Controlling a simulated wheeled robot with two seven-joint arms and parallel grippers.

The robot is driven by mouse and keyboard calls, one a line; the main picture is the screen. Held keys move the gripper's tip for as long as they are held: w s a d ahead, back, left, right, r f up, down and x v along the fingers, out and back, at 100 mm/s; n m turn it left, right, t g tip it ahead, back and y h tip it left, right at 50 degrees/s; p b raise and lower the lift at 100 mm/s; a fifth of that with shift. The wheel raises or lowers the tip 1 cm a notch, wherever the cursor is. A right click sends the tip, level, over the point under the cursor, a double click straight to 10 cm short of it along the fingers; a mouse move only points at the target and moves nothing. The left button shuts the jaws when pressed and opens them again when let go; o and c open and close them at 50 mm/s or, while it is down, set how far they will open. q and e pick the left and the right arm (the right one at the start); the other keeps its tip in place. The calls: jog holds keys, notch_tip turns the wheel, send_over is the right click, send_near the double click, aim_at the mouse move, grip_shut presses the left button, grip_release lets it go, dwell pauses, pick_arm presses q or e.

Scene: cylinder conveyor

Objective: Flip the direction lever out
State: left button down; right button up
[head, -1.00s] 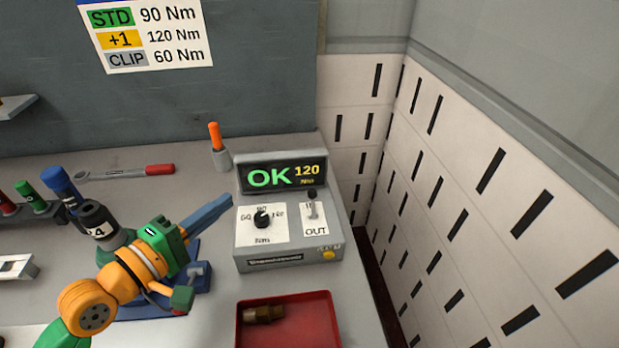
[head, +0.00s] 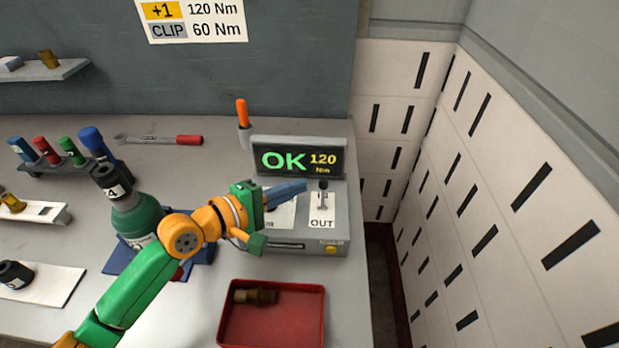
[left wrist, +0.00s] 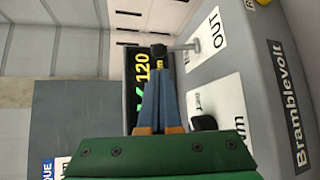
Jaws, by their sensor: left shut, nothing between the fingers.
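The direction lever (head: 323,196) has a black knob on a metal stem. It stands on a white plate marked OUT (head: 321,224) on the grey control box (head: 300,246). In the left wrist view the lever's black knob (left wrist: 159,51) is just beyond my fingertips, its stem reaching right to the plate. My left gripper (head: 304,187) is shut and empty, its blue fingers pointing right at the lever, close to the knob; I cannot tell if they touch. The box's display (head: 298,159) reads OK 120 Nm. The dial (left wrist: 203,123) is hidden by my gripper in the head view. My right gripper is out of view.
A red tray (head: 230,325) with a brass fitting (head: 256,296) lies in front of the box. A green tool with a black socket (head: 135,220) stands on a blue base at left. An orange-handled tool (head: 242,114) stands behind. A slotted wall closes the right side.

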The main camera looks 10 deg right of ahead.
aim_at(323, 195)
pick_arm(q)
jog(key=shift+x, duration=1.85)
jog(key=shift+s+a+r+m+t+h+b, duration=0.1)
jog(key=shift+s+m+t+h+b, duration=0.2)
jog(key=shift+m+t+h, duration=0.15)
